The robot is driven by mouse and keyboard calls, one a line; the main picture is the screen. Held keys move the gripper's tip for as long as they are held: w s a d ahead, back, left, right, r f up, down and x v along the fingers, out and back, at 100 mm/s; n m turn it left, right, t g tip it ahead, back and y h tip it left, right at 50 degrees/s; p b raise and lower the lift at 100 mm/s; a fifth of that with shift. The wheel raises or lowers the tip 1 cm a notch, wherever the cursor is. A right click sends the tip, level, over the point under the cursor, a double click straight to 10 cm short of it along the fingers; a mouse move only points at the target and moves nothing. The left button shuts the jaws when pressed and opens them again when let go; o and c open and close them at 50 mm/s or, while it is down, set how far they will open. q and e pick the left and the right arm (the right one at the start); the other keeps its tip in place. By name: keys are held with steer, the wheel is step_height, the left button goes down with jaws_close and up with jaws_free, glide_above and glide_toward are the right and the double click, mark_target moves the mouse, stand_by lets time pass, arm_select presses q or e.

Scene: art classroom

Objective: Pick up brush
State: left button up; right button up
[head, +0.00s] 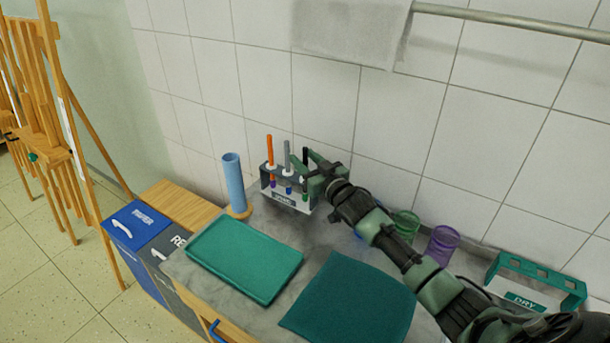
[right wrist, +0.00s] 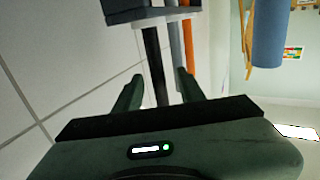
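A rack (head: 290,197) with a small label stands against the tiled wall and holds upright brushes. Their handles are an orange one (head: 270,150), a grey one (head: 287,155) and a black one (head: 305,157). My right gripper (head: 312,168) is at the rack's right side, by the black handle. In the right wrist view my right gripper (right wrist: 158,82) is open, with the black handle (right wrist: 151,60) between its two fingers. The grey handle (right wrist: 175,45) lies close to the right finger. Contact with either finger is not clear. My left gripper is out of view.
A blue cylinder (head: 234,180) stands left of the rack. A green tray (head: 243,262) and a teal mat (head: 350,300) lie in front on the grey counter. Green (head: 406,224) and purple (head: 442,243) cups and a green "DRY" rack (head: 530,290) are to the right.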

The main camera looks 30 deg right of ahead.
jaws_close()
step_height(320, 180, up, 20)
steer(key=shift+b, duration=0.35)
stand_by(0.6)
